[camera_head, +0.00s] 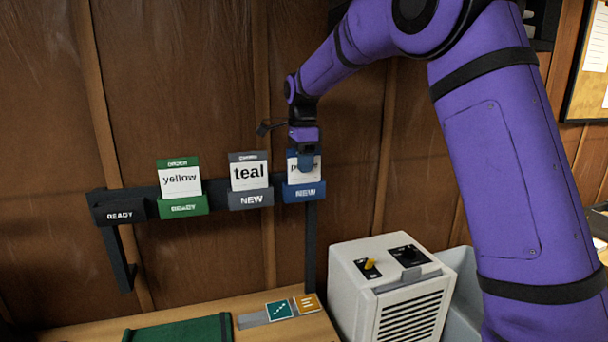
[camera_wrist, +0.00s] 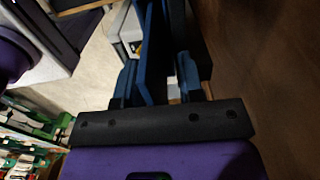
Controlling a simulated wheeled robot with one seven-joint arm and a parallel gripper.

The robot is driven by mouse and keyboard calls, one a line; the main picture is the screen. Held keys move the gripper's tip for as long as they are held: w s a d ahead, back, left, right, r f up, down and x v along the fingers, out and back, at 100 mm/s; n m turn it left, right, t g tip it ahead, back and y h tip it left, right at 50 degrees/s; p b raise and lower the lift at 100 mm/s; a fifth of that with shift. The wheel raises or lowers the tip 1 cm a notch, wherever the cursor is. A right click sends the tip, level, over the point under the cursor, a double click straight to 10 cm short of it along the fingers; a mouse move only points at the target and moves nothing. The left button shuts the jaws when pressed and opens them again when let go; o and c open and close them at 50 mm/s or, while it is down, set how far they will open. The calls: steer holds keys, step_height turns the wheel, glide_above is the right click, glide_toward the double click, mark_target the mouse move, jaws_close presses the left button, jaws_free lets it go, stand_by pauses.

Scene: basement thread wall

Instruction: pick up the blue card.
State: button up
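The blue card (camera_head: 293,173) stands upright in a blue pocket marked NEW (camera_head: 304,191), at the right end of the wall rack. Its white face shows a word starting with "p"; the rest is hidden behind my gripper (camera_head: 306,162). My gripper is at the card's upper part, pointing down. In the wrist view my gripper (camera_wrist: 158,78) has its two blue fingers apart, with an upright blue panel between them, nearer the left finger. I cannot tell whether that panel is card or pocket, and no firm grip shows.
A beige vented box (camera_head: 385,285) stands below right. A green mat (camera_head: 180,330) lies on the wooden desk.

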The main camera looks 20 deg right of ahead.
jaws_close()
steer(key=shift+r, duration=0.1)
